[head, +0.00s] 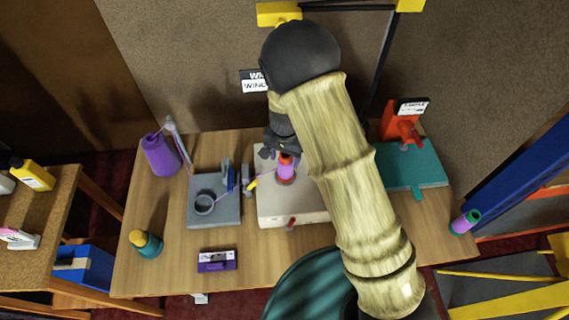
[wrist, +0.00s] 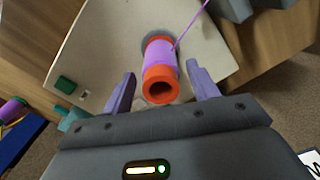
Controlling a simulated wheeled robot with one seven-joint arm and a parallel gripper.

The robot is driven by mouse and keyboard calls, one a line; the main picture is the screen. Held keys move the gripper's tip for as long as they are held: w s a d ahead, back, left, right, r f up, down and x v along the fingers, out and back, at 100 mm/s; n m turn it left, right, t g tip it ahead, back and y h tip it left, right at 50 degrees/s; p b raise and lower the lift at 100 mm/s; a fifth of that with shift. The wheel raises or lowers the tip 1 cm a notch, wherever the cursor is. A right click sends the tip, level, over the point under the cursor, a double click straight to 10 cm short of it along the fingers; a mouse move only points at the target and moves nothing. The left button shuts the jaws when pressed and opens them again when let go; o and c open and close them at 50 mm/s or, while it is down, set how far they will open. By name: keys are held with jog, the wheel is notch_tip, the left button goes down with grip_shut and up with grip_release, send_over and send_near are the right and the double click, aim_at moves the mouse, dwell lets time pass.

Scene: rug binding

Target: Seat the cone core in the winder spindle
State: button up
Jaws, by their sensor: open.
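The cone core (head: 286,168) is an orange tube with purple yarn around it. It stands over a grey round seat on the winder's cream base (head: 288,206). In the wrist view the cone core (wrist: 161,73) shows its open orange end towards me, with its other end at the grey seat (wrist: 177,92). Whether it is fully down on the spindle cannot be told, as the spindle is hidden. My gripper (wrist: 160,88) is open, with one purple finger on each side of the core and visible gaps between. In the head view my gripper (head: 280,148) is partly hidden by my arm.
A purple yarn runs left from the core to a grey stand (head: 214,212). A purple cone (head: 160,155), a yellow-topped bottle (head: 146,243) and a purple box (head: 217,260) stand leftward. A teal plate with a red device (head: 400,127) and a purple-teal spool (head: 466,221) are right.

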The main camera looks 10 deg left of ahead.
notch_tip(320, 180, up, 8)
jog(key=b, duration=0.1)
dwell(0.8)
jog(key=s+d+r+n+t, duration=0.1)
jog(key=s+d+r, duration=0.1)
jog(key=s+d, duration=0.2)
jog(key=s+d+r+n, duration=0.1)
jog(key=s+d+r, duration=0.2)
jog(key=d, duration=0.8)
jog(key=s+d+r+n+t, duration=0.1)
jog(key=s+d+r, duration=0.2)
jog(key=s+d, duration=0.2)
jog(key=d, duration=0.3)
jog(key=shift+s+t, duration=0.3)
jog(key=shift+c, duration=0.2)
